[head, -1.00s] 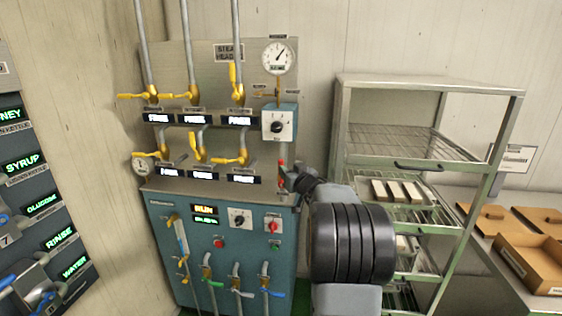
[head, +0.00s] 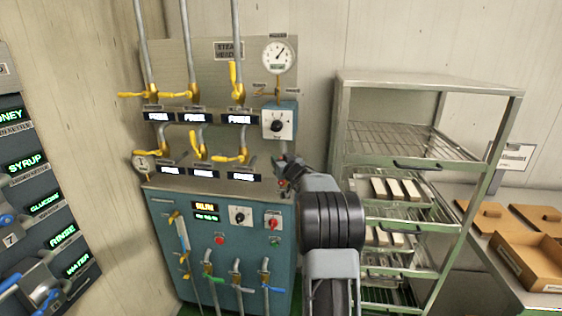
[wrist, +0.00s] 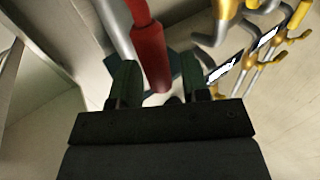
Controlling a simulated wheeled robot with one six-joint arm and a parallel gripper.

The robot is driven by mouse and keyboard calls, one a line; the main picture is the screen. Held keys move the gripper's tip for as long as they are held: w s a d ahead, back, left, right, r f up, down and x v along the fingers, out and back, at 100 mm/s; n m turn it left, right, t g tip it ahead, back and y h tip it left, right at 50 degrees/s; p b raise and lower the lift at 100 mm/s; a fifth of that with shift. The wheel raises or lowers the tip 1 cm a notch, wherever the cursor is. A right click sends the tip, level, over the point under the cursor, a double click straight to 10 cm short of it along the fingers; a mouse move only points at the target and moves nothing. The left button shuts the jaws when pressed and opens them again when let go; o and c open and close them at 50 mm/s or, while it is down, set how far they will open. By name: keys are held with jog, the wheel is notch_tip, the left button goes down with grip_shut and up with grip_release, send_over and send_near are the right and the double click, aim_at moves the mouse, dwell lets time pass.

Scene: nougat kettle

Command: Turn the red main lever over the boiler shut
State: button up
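The red lever (wrist: 152,58) shows large in the wrist view, a round red bar running down from the top edge. Its lower end lies between the two fingers of my gripper (wrist: 158,82). The fingers are apart, and I cannot tell whether either one touches the bar. In the head view my gripper (head: 287,168) is at the right edge of the blue-grey boiler cabinet (head: 190,262), just above its top. It hides most of the lever there; only a bit of red shows beside it.
Several yellow valve handles (head: 235,76) sit on pipes to the left. A pressure gauge (head: 278,56) and a knob box (head: 279,124) are above my gripper. A metal rack (head: 430,88) with trays stands close on the right of my arm.

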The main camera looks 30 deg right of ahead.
grip_shut()
dwell(0.4)
